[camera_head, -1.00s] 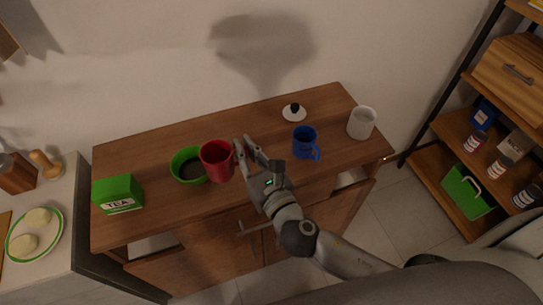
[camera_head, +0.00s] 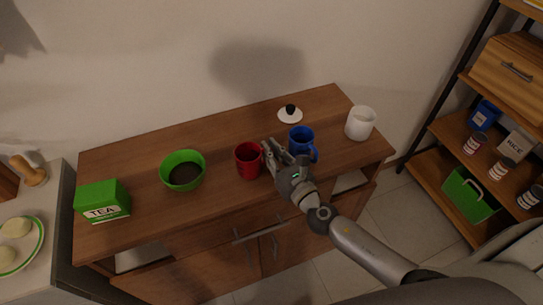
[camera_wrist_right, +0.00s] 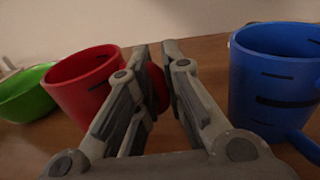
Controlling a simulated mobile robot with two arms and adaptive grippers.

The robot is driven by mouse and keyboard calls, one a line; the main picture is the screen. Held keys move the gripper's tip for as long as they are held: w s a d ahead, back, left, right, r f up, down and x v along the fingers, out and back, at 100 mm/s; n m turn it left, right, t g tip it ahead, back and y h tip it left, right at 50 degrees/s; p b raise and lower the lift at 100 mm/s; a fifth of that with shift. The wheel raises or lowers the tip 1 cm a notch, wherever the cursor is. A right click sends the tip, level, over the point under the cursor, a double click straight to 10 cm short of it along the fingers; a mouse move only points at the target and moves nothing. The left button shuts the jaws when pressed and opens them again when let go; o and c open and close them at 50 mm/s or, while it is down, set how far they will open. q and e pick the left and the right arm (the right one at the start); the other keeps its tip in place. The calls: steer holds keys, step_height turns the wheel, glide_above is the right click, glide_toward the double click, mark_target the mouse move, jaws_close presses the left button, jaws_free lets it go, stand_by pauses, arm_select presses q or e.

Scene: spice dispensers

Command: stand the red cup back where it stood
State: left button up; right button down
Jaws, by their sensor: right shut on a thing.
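The red cup (camera_head: 248,161) is upright at the front middle of the wooden cabinet top, between the green bowl and the blue mug. My right gripper (camera_head: 270,153) is at its right side, shut on its handle. In the right wrist view the red cup (camera_wrist_right: 82,88) is left of the fingers, and part of its red handle (camera_wrist_right: 157,88) shows between them. Whether the cup's base touches the wood is hard to tell. My left gripper is not in view.
A green bowl (camera_head: 183,171) with dark contents stands to the left, and a green tea box (camera_head: 103,201) beyond it. A blue mug (camera_head: 301,140) stands close right of my gripper. A white lid (camera_head: 290,115) and a white cup (camera_head: 360,123) are further right.

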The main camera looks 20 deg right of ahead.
steer(key=shift+f, duration=0.15)
steer(key=shift+f, duration=0.15)
steer(key=c, duration=1.5)
jaws_free()
steer(key=shift+r, duration=0.35)
steer(key=shift+s+d+f+b, duration=0.1)
steer(key=shift+s+d+b, duration=0.4)
steer(key=shift+s, duration=1.5)
steer(key=shift+s+d+r+b, duration=0.1)
steer(key=shift+s+d+b, duration=0.15)
steer(key=shift+s+b, duration=1.15)
steer(key=shift+s+d+f+b, duration=0.1)
steer(key=shift+s+d, duration=0.25)
steer(key=shift+s, duration=2.2)
